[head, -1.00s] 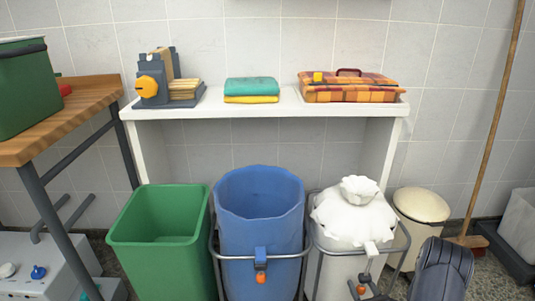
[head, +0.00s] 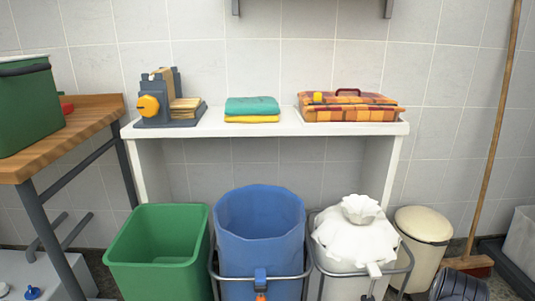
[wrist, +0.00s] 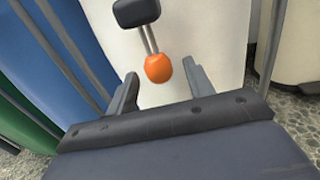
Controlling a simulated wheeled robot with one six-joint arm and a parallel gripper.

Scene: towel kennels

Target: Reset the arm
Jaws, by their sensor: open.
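My gripper (wrist: 161,88) shows in the wrist view with its two grey fingers apart and nothing held between them. An orange knob (wrist: 158,68) on a short metal stem hangs in front of a white surface (wrist: 195,35), just beyond the fingertips. I cannot tell its exact distance from them.
A green bin (head: 158,262), a blue bin (head: 260,240) and a white bagged bin (head: 355,245) stand in front of a white shelf (head: 200,127). A cream bin (head: 422,240) and a broom (head: 495,130) stand at right. A wooden table (head: 75,128) is at left.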

